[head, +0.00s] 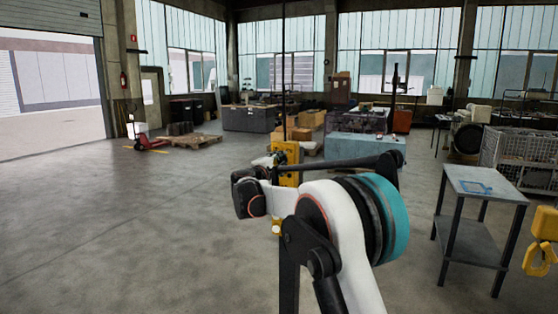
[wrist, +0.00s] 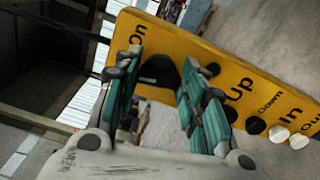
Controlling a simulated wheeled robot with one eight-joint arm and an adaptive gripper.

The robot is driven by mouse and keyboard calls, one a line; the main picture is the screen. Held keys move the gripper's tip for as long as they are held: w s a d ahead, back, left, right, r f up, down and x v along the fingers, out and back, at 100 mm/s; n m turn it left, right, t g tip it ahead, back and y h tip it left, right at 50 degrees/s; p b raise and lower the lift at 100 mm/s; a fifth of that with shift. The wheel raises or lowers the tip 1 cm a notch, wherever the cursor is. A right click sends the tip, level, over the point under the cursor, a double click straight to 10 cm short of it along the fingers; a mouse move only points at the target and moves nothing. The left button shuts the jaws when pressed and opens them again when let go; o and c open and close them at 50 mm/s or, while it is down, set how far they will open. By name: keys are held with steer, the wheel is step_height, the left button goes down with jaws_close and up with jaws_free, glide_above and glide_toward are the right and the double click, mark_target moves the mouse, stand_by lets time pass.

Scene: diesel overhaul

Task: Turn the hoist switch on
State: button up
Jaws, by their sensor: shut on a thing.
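The yellow hoist pendant (head: 288,155) hangs from a dark cable in the middle of the head view, partly hidden by my arm. In the wrist view its yellow face (wrist: 262,85) runs diagonally, with "On", "Up", "Down", "In" and "Out" lettered along it. The black hoist switch (wrist: 161,78) sits near the "On" label. My gripper (wrist: 163,75) has its teal-padded fingers on either side of the switch, shut on it. In the head view my gripper (head: 268,165) is at the pendant, small and partly hidden. The exact angle of the switch is hard to tell.
Black and white buttons (wrist: 278,133) lie along the pendant to the right of my fingers. A grey metal table (head: 484,184) stands at the right, near a yellow hook (head: 541,245) at the edge. Open concrete floor (head: 130,225) lies to the left.

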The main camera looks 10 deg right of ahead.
steer(key=m, duration=0.2)
steer(key=m+p, duration=0.1)
steer(key=m, duration=0.2)
steer(key=shift+f+m, duration=0.2)
steer(key=shift+m, duration=0.1)
steer(key=m+p, duration=0.1)
steer(key=m, duration=0.4)
steer(key=shift+f, duration=0.15)
stand_by(0.3)
steer(key=o, duration=1.1)
steer(key=shift+c, duration=0.2)
steer(key=shift+a, duration=0.1)
steer(key=v, duration=1.2)
